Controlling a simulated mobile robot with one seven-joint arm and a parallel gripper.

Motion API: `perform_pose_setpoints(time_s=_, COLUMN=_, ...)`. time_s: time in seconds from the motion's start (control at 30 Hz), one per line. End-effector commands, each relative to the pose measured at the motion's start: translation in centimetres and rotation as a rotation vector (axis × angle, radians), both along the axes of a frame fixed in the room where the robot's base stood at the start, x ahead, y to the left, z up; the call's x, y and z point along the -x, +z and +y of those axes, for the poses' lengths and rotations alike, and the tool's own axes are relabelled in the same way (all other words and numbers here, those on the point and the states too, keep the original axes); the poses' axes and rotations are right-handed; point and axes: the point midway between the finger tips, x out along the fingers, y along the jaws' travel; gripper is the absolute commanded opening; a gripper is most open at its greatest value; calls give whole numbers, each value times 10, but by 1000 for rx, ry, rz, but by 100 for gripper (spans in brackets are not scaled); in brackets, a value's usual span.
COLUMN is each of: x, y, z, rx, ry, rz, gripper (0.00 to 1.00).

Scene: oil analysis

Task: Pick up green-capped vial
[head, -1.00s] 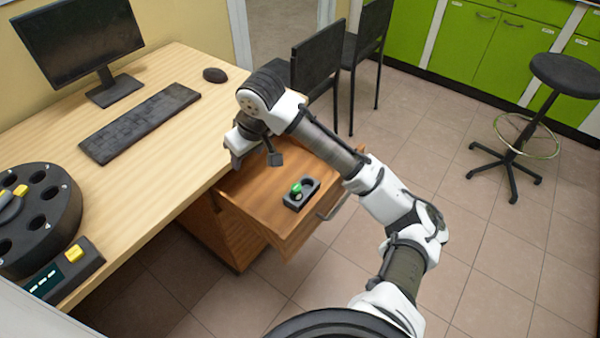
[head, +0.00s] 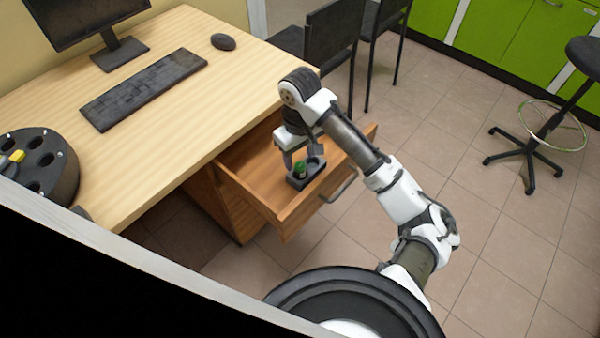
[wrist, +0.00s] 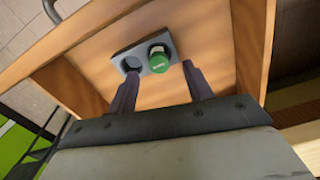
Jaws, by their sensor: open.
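The green-capped vial (head: 300,170) stands in a small dark two-hole holder (head: 313,163) inside the open drawer (head: 262,190). The gripper holds nothing.
The desk (head: 150,150) stands left of the drawer, bearing a keyboard (head: 145,88), mouse (head: 223,42), monitor (head: 85,20) and a round black carousel (head: 45,165). Black chairs (head: 332,45) stand behind. The drawer's walls surround my gripper.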

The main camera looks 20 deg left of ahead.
Motion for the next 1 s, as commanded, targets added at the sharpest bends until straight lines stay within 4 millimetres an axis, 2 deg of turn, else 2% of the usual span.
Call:
perform_pose_setpoints(time_s=0.4, x=-1, y=-49, z=0, rx=1, ry=-1, rz=1, gripper=51)
perform_pose_setpoints(time_s=0.63, x=-1, y=-51, z=0, rx=0, ry=0, rz=0, gripper=51)
perform_pose_setpoints(time_s=1.0, x=-1, y=-51, z=0, rx=1, ry=0, rz=-1, gripper=4)
